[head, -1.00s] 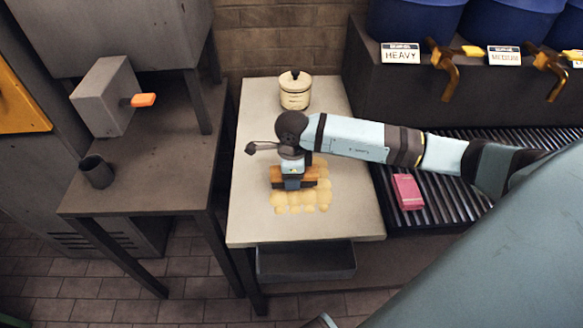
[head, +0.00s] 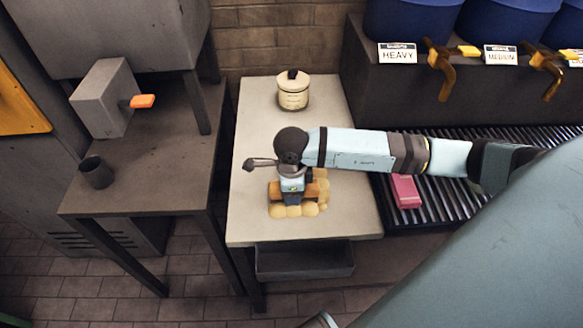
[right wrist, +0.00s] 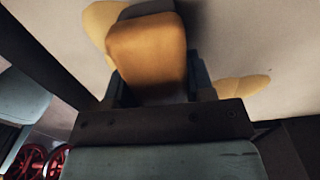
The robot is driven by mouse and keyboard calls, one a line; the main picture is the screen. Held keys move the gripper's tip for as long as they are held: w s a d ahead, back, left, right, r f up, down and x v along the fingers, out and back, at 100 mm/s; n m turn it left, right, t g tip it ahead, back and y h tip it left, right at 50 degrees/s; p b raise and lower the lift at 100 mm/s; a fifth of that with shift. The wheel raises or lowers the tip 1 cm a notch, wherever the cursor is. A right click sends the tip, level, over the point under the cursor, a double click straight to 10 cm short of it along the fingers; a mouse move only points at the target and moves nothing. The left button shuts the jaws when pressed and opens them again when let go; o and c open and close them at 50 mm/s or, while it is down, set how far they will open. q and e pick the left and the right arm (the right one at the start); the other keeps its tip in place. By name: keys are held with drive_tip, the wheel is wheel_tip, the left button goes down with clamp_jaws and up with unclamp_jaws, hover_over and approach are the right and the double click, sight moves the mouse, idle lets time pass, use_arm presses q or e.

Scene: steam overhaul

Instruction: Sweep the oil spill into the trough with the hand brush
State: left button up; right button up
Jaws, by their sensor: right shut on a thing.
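The oil spill (head: 285,212) is a patch of yellowish blobs on the pale table (head: 345,215), between its middle and front edge. It also shows in the right wrist view (right wrist: 246,90). My right gripper (right wrist: 150,95) is shut on the hand brush, whose orange-brown part (right wrist: 146,50) shows between the fingers. In the head view the brush (head: 312,190) is down at the spill, with blobs showing in front of it and at its right. The arm hides part of both. The trough (head: 305,262) is a dark open tray just below the table's front edge. My left gripper is not in view.
A cream lidded pot (head: 292,92) stands at the back of the table. A pink block (head: 405,191) lies on the slatted rack (head: 430,212) at the right. A dark cup (head: 96,172) stands on the left bench (head: 150,190). The table's front right area is clear.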

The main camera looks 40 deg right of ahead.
sight(294, 231)
drive_tip(key=shift+s+a, duration=0.5)
drive_tip(key=shift+s, duration=0.3)
drive_tip(key=shift+s+a, duration=0.45)
drive_tip(key=shift+s, duration=0.3)
drive_tip(key=shift+s+a, duration=0.5)
drive_tip(key=shift+s, duration=0.3)
drive_tip(key=shift+s+a+f, duration=0.1)
drive_tip(key=shift+s+a, duration=0.3)
drive_tip(key=shift+s, duration=0.25)
drive_tip(key=shift+s+a, duration=0.4)
drive_tip(key=shift+s, duration=0.25)
drive_tip(key=shift+s+a, duration=0.25)
drive_tip(key=shift+s, duration=0.2)
drive_tip(key=shift+p, duration=0.3)
wheel_tip(294, 231, up, 7)
drive_tip(key=p, duration=0.4)
